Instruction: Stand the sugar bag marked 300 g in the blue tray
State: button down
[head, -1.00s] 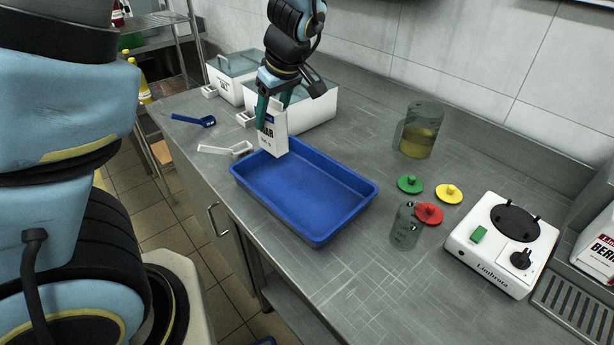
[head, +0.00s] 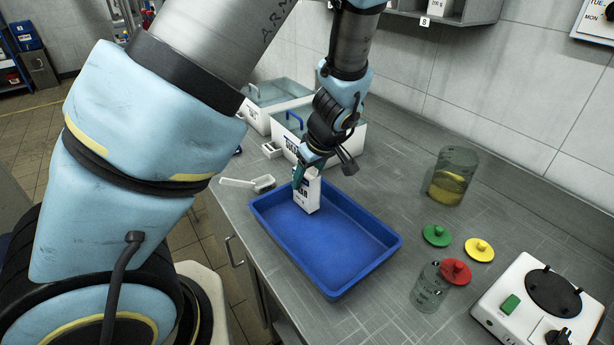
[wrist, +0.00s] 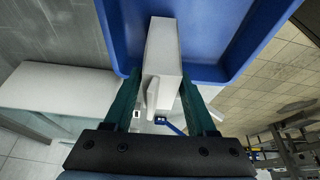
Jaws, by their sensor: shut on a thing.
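The blue tray (head: 350,258) lies on the steel counter in the head view. My gripper (head: 308,172) is shut on the white sugar bag (head: 308,196), which is upright at the far left end of the tray, inside its outline. Dark lettering shows on the bag's face, but I cannot read a weight on it. In the wrist view the bag (wrist: 165,52) sits between the two green fingers (wrist: 160,95), with the blue tray floor (wrist: 215,25) beyond it. I cannot tell whether the bag's base touches the tray floor.
White lidded bins (head: 345,140) stand behind the gripper, and a white scoop (head: 245,183) lies left of the tray. Right of the tray are a beaker of yellow liquid (head: 448,185), a glass beaker (head: 428,290), green (head: 437,235), yellow (head: 480,249) and red (head: 456,271) lids, and a hotplate (head: 520,295).

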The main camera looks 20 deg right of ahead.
jog(key=shift+f, duration=0.4)
jog(key=shift+f, duration=0.1)
jog(key=shift+c, duration=1)
grip_release()
